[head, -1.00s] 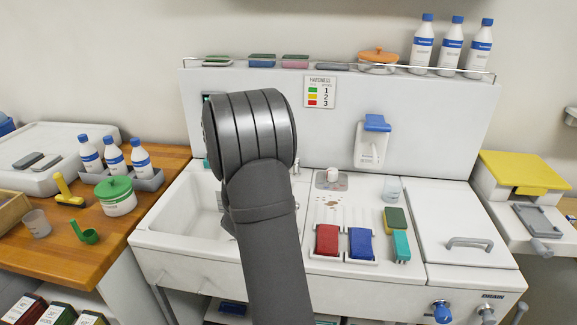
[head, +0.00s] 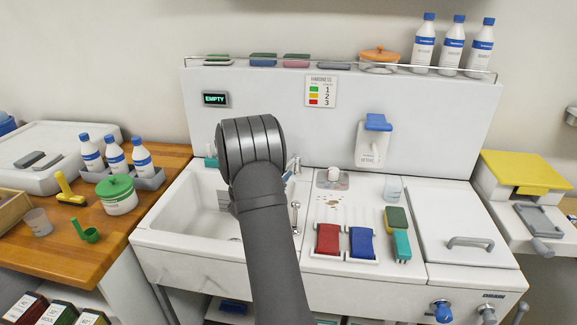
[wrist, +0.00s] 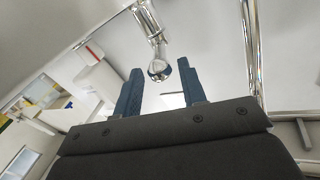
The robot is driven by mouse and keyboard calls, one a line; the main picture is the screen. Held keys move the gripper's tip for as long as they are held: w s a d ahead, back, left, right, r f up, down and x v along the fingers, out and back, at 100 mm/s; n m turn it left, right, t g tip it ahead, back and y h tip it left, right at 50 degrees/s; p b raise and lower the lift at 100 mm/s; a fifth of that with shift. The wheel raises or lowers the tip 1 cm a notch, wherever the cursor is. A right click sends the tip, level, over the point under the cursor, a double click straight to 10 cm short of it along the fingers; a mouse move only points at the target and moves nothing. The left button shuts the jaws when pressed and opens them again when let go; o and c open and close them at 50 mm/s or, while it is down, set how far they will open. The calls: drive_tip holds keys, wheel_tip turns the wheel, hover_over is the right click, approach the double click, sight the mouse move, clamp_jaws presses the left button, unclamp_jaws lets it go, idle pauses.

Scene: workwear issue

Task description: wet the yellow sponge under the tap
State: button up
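A sponge with a dark green top and yellowish edge (head: 396,217) lies on the right part of the white sink unit, beside a teal piece (head: 401,245). No plainly yellow sponge shows. The chrome tap (head: 293,166) stands at the back of the white basin (head: 190,215), partly hidden by my arm. In the wrist view the tap's spout (wrist: 158,70) hangs near my fingers. My gripper (wrist: 160,88) has its two blue fingers apart with nothing visible between them.
A red block (head: 327,239) and a blue block (head: 362,242) sit in a holder right of the basin. A small clear cup (head: 392,190) stands behind the sponge. A display (head: 215,99) on the back panel reads EMPTY. A lidded compartment (head: 455,225) is at the right.

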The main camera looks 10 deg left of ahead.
drive_tip(key=x, duration=0.5)
drive_tip(key=shift+w+d, duration=0.1)
drive_tip(key=shift+w, duration=0.3)
clamp_jaws()
